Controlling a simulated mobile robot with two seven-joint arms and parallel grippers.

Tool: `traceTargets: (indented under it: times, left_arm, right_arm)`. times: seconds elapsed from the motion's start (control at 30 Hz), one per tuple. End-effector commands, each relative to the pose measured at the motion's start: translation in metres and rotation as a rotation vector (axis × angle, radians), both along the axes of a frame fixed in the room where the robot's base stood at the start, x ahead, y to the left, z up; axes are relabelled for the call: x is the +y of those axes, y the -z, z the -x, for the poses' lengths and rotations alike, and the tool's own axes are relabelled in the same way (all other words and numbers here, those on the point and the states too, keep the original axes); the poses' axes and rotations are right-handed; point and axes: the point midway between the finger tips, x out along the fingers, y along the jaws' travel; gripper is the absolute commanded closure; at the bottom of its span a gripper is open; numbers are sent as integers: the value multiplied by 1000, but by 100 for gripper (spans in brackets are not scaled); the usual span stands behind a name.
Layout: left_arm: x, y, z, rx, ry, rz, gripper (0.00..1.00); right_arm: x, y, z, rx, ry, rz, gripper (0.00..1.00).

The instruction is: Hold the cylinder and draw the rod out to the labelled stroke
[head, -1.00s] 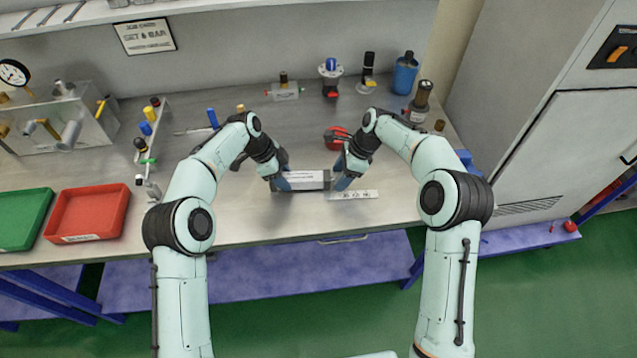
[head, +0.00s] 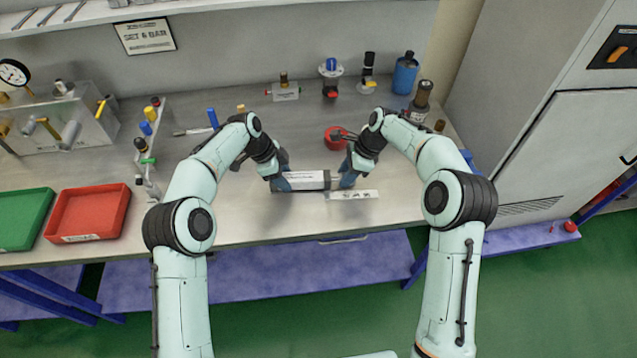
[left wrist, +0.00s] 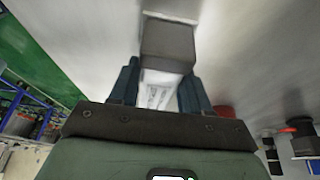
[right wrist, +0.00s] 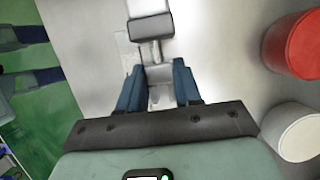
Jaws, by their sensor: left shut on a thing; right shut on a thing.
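The cylinder (head: 308,179) lies flat on the bench, with a pale labelled body and dark end caps. My left gripper (head: 281,184) is shut around its body near the left end. In the left wrist view the pale labelled body (left wrist: 158,92) sits between the fingers, with a dark end cap (left wrist: 168,42) beyond. My right gripper (head: 347,182) is shut on the rod's outer end, right of the cylinder. In the right wrist view a short length of bare rod (right wrist: 155,52) shows between the dark cap (right wrist: 151,27) and the fingers. The stroke label is too small to read.
A pale marked strip (head: 353,195) lies just in front of the rod. A red round container (head: 335,141) stands behind my right gripper. Several fittings and a blue bottle (head: 405,73) stand at the back. Red (head: 88,212) and green trays lie left.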

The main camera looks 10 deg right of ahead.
Motion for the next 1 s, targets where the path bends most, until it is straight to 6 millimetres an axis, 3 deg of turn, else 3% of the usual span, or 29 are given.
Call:
traceTargets:
  times: [0.03, 1.0]
  left_arm:
    - [2, 6, 3, 13, 1, -8, 80]
    - [3, 5, 2, 10, 0, -8, 80]
  right_arm:
    - [-6, 3, 1, 4, 6, 7, 100]
    - [-36, 5, 5, 8, 6, 10, 100]
